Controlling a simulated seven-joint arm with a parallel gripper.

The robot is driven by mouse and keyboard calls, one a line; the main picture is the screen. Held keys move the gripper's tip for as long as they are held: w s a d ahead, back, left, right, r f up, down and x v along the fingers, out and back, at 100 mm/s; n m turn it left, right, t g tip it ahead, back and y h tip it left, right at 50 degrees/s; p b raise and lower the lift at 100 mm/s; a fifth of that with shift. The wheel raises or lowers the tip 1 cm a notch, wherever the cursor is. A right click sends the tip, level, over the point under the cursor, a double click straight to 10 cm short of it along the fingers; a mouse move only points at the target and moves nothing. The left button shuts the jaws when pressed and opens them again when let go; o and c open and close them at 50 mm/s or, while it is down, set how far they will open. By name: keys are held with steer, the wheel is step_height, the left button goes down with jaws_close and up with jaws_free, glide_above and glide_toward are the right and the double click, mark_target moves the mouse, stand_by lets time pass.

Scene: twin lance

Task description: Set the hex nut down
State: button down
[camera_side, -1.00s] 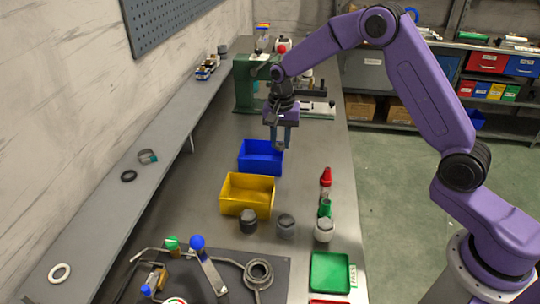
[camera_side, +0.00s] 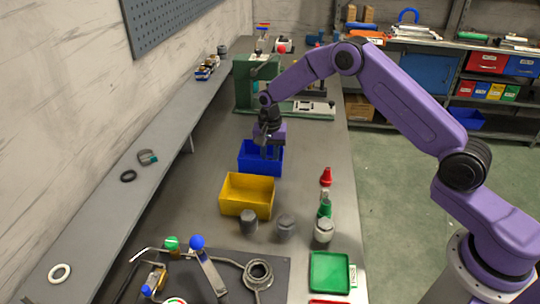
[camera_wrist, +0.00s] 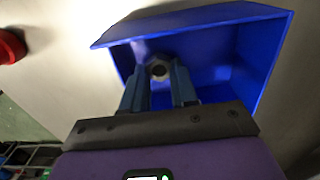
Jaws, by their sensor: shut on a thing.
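My gripper (camera_wrist: 158,84) is shut on the hex nut (camera_wrist: 158,71), a small grey nut with a dark hole, held between the fingertips. In the wrist view the nut and fingertips are over or inside the blue bin (camera_wrist: 222,50); the exact height above its floor is hard to tell. In the side view my gripper (camera_side: 269,153) reaches down into the open top of the blue bin (camera_side: 259,171), and the fingertips and nut are hidden or too small to make out.
A yellow bin (camera_side: 246,196) stands just in front of the blue bin. A green machine (camera_side: 258,82) stands behind. Several grey capped pieces, a red cone-topped bottle (camera_side: 326,177) and a green tray (camera_side: 330,272) are nearer the camera. The bench left of the bins is clear.

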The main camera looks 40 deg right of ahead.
mark_target(270, 159)
steer(key=shift+f, duration=0.15)
steer(key=c, duration=0.9)
jaws_free()
step_height(270, 159, up, 12)
steer(key=shift+r, duration=0.2)
